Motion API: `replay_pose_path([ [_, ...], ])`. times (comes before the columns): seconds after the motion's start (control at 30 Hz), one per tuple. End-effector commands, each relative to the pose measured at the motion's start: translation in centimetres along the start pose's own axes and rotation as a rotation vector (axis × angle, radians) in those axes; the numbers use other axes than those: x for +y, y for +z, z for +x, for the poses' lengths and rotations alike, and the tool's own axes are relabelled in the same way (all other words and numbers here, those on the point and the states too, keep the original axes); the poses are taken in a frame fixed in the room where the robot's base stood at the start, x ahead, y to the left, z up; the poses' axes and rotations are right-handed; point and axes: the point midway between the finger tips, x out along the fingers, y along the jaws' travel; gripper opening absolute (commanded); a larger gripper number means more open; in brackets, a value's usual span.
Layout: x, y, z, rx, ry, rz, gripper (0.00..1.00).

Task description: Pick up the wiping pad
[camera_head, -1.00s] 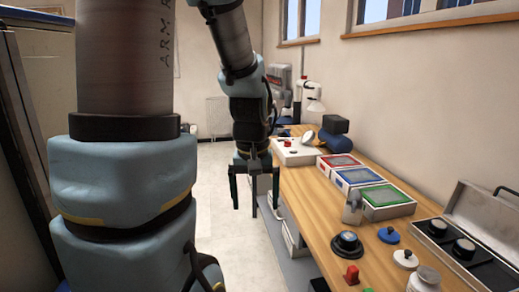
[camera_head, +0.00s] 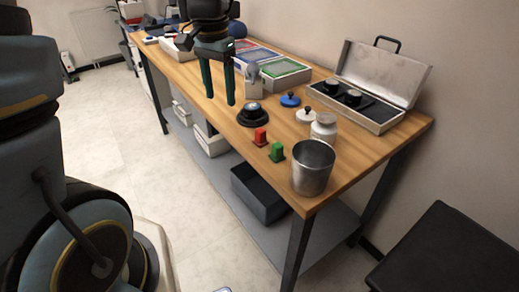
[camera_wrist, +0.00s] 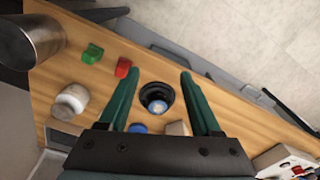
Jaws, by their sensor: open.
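No object is plainly recognisable as the wiping pad. Candidates are a blue disc with a knob (camera_head: 290,100), a white disc with a knob (camera_head: 306,116) and a small pale block (camera_head: 253,86) on the wooden table (camera_head: 345,172). My gripper (camera_head: 220,98) is open and empty, its green fingers pointing down near the table's front edge. In the wrist view the dish (camera_wrist: 157,97) shows between the fingers, with the blue disc (camera_wrist: 140,128) and pale block (camera_wrist: 178,128) partly hidden by the gripper body.
Red (camera_head: 261,137) and green (camera_head: 277,152) blocks, a metal cup (camera_head: 313,168) and a white jar (camera_head: 323,128) stand at the near end. An open metal case (camera_head: 370,115) is at the back right. Coloured trays (camera_head: 285,76) lie behind my gripper. The floor in front is clear.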

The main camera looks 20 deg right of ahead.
Motion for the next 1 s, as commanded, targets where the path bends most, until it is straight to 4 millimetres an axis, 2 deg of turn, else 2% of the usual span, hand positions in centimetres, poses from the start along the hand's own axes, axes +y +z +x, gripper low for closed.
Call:
replay_pose_path([
  [0.03,2.0,-1.6,1.1,-0.006,0.003,0.084,0.65],
  [0.1,4.1,-3.1,1.3,-0.016,0.008,0.174,0.65],
  [0.2,6.3,-4.3,1.5,-0.028,0.012,0.263,0.65],
  [0.3,7.4,-4.9,1.5,-0.032,0.013,0.307,0.65],
  [0.37,7.6,-5.0,1.9,-0.036,0.014,0.316,0.65],
  [0.63,7.7,-4.8,5.8,-0.038,0.015,0.317,0.65],
  [0.87,7.7,-4.8,7.4,-0.037,0.015,0.315,0.65],
  [1.0,7.8,-4.8,9.3,-0.04,0.014,0.316,0.65],
])
